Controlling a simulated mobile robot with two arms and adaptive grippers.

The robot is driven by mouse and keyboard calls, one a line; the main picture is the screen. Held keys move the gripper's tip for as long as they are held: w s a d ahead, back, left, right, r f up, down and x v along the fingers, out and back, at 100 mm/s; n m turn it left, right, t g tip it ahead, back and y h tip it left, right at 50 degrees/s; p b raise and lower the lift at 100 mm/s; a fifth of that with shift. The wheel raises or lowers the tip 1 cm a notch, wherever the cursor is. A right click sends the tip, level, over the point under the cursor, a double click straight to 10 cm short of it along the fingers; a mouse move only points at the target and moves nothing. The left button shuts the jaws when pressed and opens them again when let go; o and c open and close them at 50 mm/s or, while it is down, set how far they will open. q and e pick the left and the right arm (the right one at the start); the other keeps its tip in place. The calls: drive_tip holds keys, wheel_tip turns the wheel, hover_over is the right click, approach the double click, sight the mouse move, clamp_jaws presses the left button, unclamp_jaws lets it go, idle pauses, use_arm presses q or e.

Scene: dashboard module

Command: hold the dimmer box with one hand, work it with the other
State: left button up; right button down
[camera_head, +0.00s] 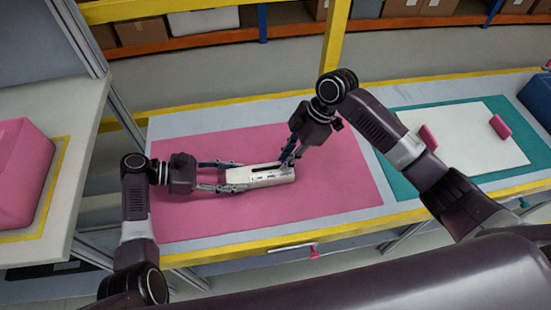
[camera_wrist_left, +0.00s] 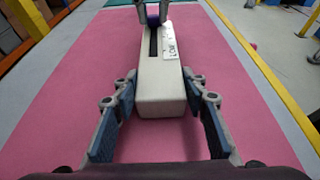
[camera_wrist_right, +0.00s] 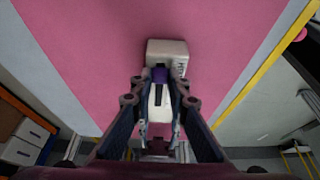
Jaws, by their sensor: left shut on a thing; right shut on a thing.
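The dimmer box (camera_head: 262,177) is a long off-white box lying on the pink mat, with a dark slot along its top and small printed marks beside it. My left gripper (camera_head: 234,176) is shut on the box's left end, one finger along each side; the left wrist view shows this end of the box (camera_wrist_left: 161,95) between the fingers. My right gripper (camera_head: 287,163) comes down from above near the box's right end. In the right wrist view its fingers are shut on a small purple slider knob (camera_wrist_right: 160,74) at the slot, partly hidden by the fingers.
The pink mat (camera_head: 340,195) is clear around the box. To the right, a white board (camera_head: 455,140) on a teal mat carries two small pink blocks. A large pink box (camera_head: 20,170) stands on the left table. A yellow post (camera_head: 335,35) rises behind the table.

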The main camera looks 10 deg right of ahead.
use_arm(q)
drive_tip(key=shift+a, duration=0.25)
use_arm(e)
drive_tip(key=shift+d, duration=0.2)
drive_tip(key=c, duration=2.2)
unclamp_jaws()
drive_tip(key=o, duration=0.4)
drive_tip(key=shift+a, duration=0.1)
drive_tip(key=shift+c, duration=0.2)
use_arm(q)
drive_tip(key=shift+d, duration=0.1)
use_arm(e)
drive_tip(key=v, duration=1.2)
drive_tip(key=shift+a, duration=0.1)
